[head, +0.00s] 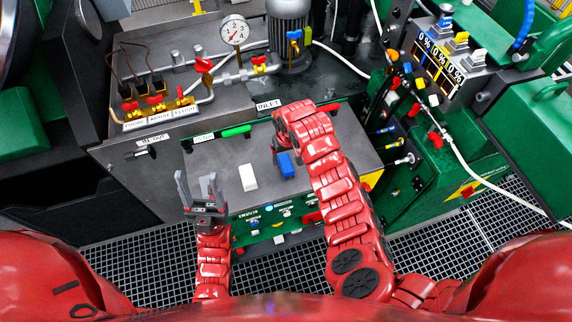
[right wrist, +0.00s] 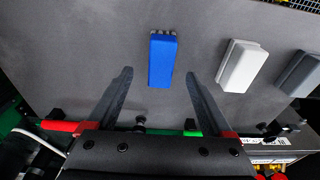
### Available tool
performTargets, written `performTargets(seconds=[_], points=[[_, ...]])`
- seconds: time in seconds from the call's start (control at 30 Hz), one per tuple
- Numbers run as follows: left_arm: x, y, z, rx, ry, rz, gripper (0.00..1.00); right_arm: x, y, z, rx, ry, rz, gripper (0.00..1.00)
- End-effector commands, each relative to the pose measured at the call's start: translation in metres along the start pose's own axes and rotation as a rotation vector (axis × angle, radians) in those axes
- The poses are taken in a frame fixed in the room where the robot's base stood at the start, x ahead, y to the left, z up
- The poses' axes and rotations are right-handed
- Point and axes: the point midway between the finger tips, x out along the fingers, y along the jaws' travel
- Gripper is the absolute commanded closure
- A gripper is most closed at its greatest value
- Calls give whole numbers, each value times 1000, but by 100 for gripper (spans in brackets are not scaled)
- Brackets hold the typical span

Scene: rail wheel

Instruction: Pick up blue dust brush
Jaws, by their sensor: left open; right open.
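The blue dust brush (head: 286,166) lies on the grey top of the green cabinet, beside a white block (head: 248,177). In the right wrist view the blue brush (right wrist: 162,62) lies just past my right gripper's tips, roughly centred between them, with small pale bristles at its far end. My right gripper (right wrist: 161,75) is open and empty. In the head view my right wrist hides its fingers. My left gripper (head: 198,178) is open, pointing up beside the cabinet's left end, and empty.
The white block (right wrist: 238,66) and a grey block (right wrist: 297,76) lie right of the brush in the right wrist view. A green handle (head: 236,131) runs along the cabinet's far edge. A gauge (head: 234,30) and valves stand behind. A control panel (head: 440,60) stands at right.

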Motion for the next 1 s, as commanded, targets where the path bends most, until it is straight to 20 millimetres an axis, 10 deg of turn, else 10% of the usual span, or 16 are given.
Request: performTargets(seconds=[0.87, 1.0], points=[[27, -1, -5, 0, 0, 0, 40, 50, -1, 3, 0, 0, 0, 15], [27, -1, -5, 0, 0, 0, 40, 50, -1, 3, 0, 0, 0, 37]])
